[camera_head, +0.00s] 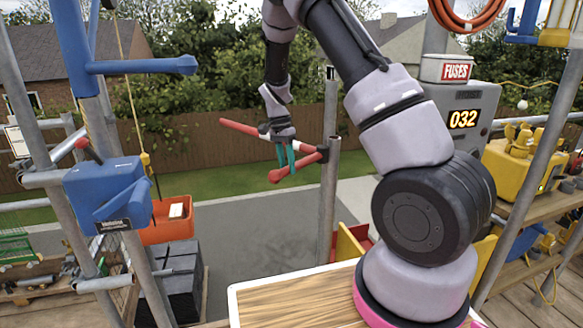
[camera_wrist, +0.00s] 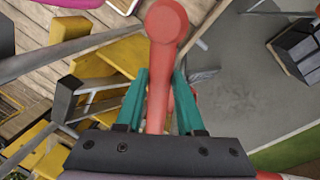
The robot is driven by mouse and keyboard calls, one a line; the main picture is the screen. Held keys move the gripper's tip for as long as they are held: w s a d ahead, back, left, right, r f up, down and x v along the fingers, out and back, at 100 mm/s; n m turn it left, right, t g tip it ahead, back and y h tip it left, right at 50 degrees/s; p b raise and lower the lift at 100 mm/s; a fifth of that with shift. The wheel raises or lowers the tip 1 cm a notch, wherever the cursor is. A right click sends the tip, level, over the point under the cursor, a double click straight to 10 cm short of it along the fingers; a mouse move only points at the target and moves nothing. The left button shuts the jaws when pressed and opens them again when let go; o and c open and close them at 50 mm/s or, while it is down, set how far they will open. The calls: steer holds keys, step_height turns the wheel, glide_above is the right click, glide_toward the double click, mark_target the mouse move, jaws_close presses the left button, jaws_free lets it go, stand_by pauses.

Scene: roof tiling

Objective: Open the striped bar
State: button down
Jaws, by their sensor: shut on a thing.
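The red bar (camera_head: 240,128) with a paler stretch is at a grey upright pole (camera_head: 328,190) in the middle of the head view. A second, shorter red piece (camera_head: 278,175) angles from the same pole toward the lower left. My gripper (camera_head: 286,158), with teal fingers, is shut at these red parts. In the wrist view a red rod with a round end (camera_wrist: 166,22) runs between the fingers of my gripper (camera_wrist: 162,95). The fingers hide part of it. I cannot tell from the head view exactly which red piece they hold.
A wooden board (camera_head: 300,300) lies in front. A blue box (camera_head: 107,195) on a pole and an orange bin (camera_head: 172,220) stand to the left. A grey unit reading 032 (camera_head: 462,118) and a yellow machine (camera_head: 515,168) are to the right. Paving beyond the pole is clear.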

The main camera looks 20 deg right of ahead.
steer(key=shift+w, duration=0.1)
stand_by(0.3)
steer(key=c, duration=0.5)
jaws_free()
steer(key=r, duration=0.3)
steer(key=w+r, duration=0.1)
steer(key=r, duration=0.3)
steer(key=a+r, duration=0.1)
steer(key=r, duration=0.2)
steer(key=shift+w+r, duration=0.3)
steer(key=shift+w, duration=0.1)
